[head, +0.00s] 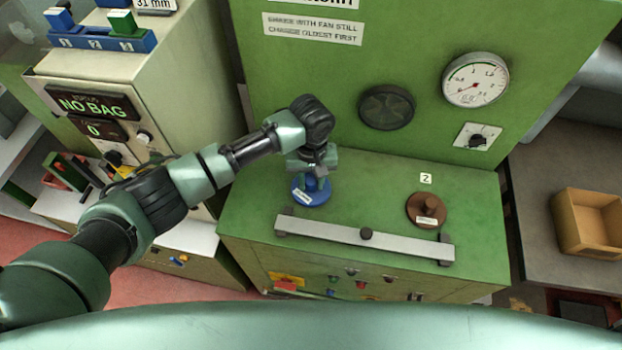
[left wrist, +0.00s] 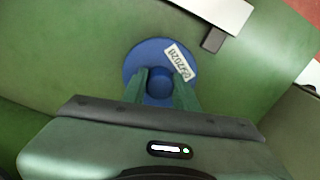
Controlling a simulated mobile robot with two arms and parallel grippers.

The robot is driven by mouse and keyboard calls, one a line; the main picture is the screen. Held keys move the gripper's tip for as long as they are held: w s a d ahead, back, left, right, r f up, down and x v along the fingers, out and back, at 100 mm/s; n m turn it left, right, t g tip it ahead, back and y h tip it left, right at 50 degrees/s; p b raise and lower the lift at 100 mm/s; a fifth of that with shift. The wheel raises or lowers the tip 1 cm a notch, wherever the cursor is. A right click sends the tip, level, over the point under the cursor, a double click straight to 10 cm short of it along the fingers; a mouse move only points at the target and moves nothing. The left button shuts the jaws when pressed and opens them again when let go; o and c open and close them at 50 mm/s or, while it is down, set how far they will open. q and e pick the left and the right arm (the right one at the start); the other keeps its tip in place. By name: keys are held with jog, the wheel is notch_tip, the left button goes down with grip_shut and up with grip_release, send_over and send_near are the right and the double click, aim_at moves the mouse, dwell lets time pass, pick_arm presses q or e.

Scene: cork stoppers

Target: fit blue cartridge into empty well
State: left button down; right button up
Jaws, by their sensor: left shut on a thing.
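The blue cartridge (head: 312,192) is a round disc with a raised knob and a white label, at the left of the green cabinet top. In the left wrist view the cartridge (left wrist: 149,58) is flat against the green surface, its label partly readable. My left gripper (head: 316,172) comes down from above, and its fingers (left wrist: 160,88) are closed around the knob. Any well under the cartridge is hidden. A brown cartridge (head: 427,209) sits on the right of the cabinet top, below a "2" label. My right gripper is not in view.
A grey metal bar (head: 345,234) with a dark centre knob lies across the cabinet top in front of both cartridges. A green panel with a gauge (head: 475,79) and fan (head: 387,107) rises behind.

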pick_arm(q)
jog(key=shift+f, duration=0.35)
jog(key=c, duration=1)
grip_release()
jog(key=shift+r+b, duration=0.7)
jog(key=shift+r, duration=3.25)
